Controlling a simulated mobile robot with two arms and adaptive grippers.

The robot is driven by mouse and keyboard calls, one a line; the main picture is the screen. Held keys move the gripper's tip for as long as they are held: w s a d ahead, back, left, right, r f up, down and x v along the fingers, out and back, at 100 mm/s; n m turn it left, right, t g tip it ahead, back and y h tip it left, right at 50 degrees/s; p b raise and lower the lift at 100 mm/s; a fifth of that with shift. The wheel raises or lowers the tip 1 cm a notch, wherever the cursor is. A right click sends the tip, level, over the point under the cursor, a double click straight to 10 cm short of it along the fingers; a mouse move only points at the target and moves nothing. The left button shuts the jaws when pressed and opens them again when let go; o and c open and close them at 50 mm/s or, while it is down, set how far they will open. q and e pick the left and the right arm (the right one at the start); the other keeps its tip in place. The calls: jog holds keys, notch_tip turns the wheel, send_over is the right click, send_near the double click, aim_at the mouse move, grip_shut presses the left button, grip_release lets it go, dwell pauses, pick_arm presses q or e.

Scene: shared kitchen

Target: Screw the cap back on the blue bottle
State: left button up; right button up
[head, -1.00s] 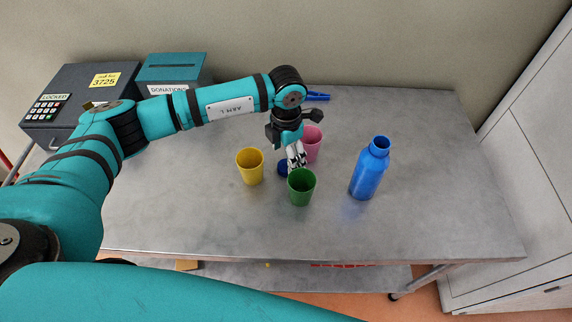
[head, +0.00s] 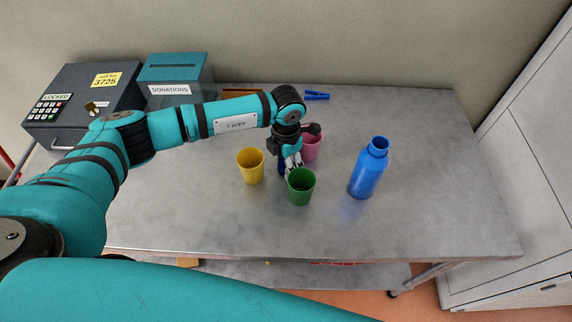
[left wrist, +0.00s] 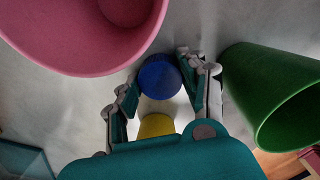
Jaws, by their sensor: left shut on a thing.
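The blue bottle (head: 369,168) stands upright and uncapped on the grey table, right of my left gripper. My left gripper (head: 290,164) points down between the yellow, green and pink cups. The round blue cap (left wrist: 159,77) lies between its fingertips in the left wrist view, and the fingers are shut on it. In the head view the cap (head: 281,167) is mostly hidden behind the fingers. I cannot tell if the cap touches the table. My right gripper is in neither view.
The green cup (head: 301,188) is close in front of the gripper, the pink cup (head: 312,147) close behind, the yellow cup (head: 250,166) to the left. A blue clothespin-like object (head: 317,96), donations box (head: 172,75) and locked box (head: 84,105) are at the back. The table's right side is clear.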

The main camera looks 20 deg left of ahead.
pick_arm(q)
jog(key=shift+c, duration=0.2)
notch_tip(320, 180, up, 9)
jog(key=b, duration=0.3)
jog(key=shift+f, duration=0.1)
jog(key=shift+r, duration=0.6)
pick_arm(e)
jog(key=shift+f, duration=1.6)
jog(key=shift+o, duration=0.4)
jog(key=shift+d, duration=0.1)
